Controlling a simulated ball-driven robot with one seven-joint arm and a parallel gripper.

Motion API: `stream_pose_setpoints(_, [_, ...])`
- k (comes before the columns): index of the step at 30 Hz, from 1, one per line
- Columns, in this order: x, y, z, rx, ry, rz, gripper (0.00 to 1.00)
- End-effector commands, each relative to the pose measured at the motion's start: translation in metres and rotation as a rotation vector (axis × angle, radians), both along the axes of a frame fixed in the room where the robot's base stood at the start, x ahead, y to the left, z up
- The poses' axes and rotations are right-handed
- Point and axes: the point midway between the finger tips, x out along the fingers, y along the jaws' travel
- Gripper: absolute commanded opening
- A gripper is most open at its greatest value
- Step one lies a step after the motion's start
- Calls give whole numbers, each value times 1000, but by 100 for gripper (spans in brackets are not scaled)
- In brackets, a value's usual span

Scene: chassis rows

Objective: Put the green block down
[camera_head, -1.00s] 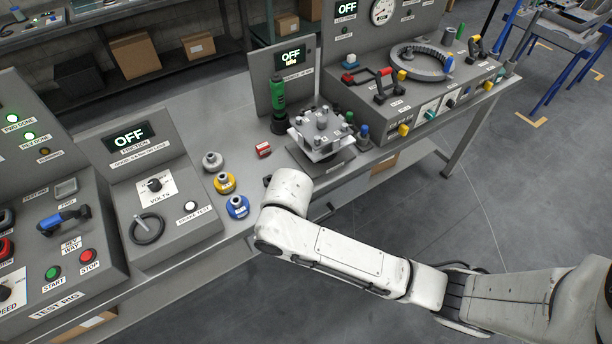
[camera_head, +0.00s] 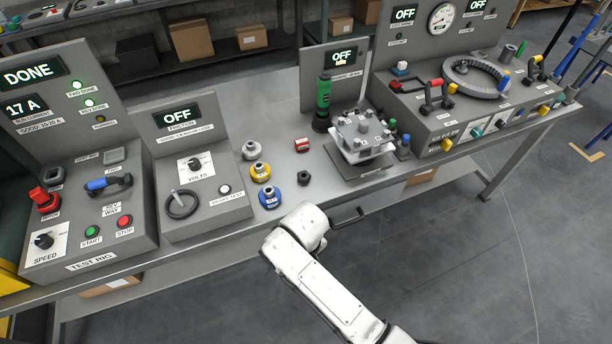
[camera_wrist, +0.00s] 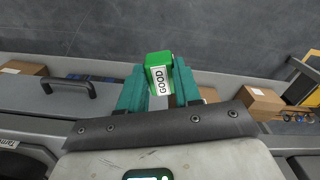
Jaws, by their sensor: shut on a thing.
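The green block (camera_wrist: 158,62) shows in the wrist view, with a white label on its near face marked with dark characters. My gripper (camera_wrist: 159,88) has teal fingers on both sides of the block and is shut on it. Beyond the block in that view is grey floor, and a bench front lies around and below it. In the head view my white arm reaches up to the bench's front edge. The gripper and the block do not show there.
A grey bench (camera_head: 232,238) runs across the head view. On it stand a silver knobbed part (camera_head: 251,150), a yellow one (camera_head: 260,172), a blue one (camera_head: 269,197), a small red block (camera_head: 301,145), a black nut (camera_head: 304,178) and a plate fixture (camera_head: 362,140). Bare bench top lies between them.

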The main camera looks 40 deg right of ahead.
Motion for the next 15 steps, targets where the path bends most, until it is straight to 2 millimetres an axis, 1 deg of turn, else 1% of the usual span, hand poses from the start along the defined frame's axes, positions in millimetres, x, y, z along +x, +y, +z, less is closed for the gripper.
stream_pose_setpoints(11, [-5, 6, -11, 0, 1, -27, 3])
stream_pose_setpoints(12, [-6, 9, -15, 3, 2, -34, 3])
stream_pose_setpoints(15, [-5, 9, -16, 2, 1, -40, 3])
